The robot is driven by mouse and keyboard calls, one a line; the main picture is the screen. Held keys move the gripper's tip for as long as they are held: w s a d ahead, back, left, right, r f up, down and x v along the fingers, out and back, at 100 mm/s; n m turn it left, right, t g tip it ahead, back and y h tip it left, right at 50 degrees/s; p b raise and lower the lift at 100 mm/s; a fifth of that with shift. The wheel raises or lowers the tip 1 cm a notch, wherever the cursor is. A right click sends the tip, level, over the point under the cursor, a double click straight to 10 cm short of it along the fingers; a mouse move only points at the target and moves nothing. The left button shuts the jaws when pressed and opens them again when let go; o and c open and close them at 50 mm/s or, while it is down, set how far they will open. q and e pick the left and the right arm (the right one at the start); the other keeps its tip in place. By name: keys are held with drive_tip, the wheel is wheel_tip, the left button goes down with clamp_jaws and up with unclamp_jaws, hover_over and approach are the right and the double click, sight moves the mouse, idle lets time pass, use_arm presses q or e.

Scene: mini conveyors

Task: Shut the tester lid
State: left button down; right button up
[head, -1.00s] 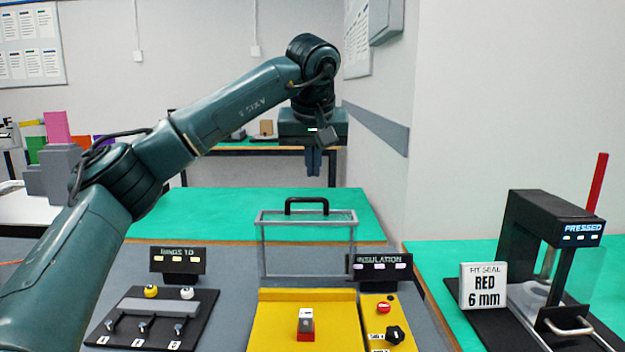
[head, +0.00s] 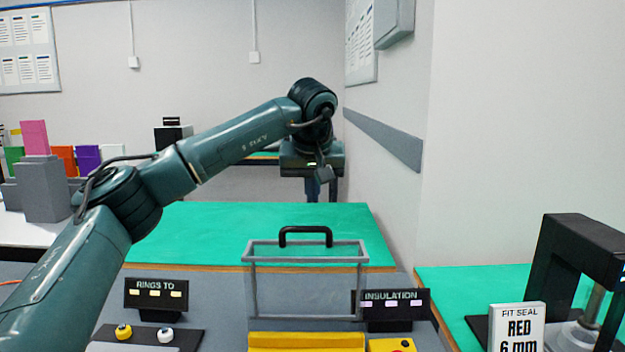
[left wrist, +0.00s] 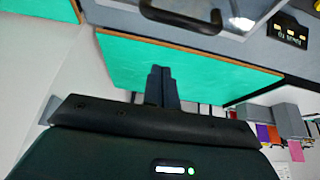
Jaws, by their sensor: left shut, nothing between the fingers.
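The tester lid (head: 306,288) is a clear panel in a grey frame with a black handle (head: 306,230) on its top edge. It stands upright at the back of the yellow tester base (head: 300,342). My left gripper (head: 312,198) is shut and empty, pointing down behind the lid in the head view, above the green table area. In the left wrist view the shut fingers (left wrist: 160,72) show in front of the green surface, and the black handle (left wrist: 180,18) is at the top, apart from them. My right gripper is not in view.
An "INSULATION" display (head: 395,302) stands right of the lid and a "RINGS TO" display (head: 157,294) left. The green table (head: 200,225) behind the lid is bare.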

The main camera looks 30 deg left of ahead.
sight(313, 244)
use_arm(q)
drive_tip(key=f, duration=0.2)
drive_tip(key=s+f, duration=0.1)
drive_tip(key=f, duration=0.1)
drive_tip(key=shift+d, duration=0.2)
drive_tip(key=shift+s+d+f, duration=0.1)
drive_tip(key=shift+s+d, duration=0.2)
drive_tip(key=shift+s, duration=0.05)
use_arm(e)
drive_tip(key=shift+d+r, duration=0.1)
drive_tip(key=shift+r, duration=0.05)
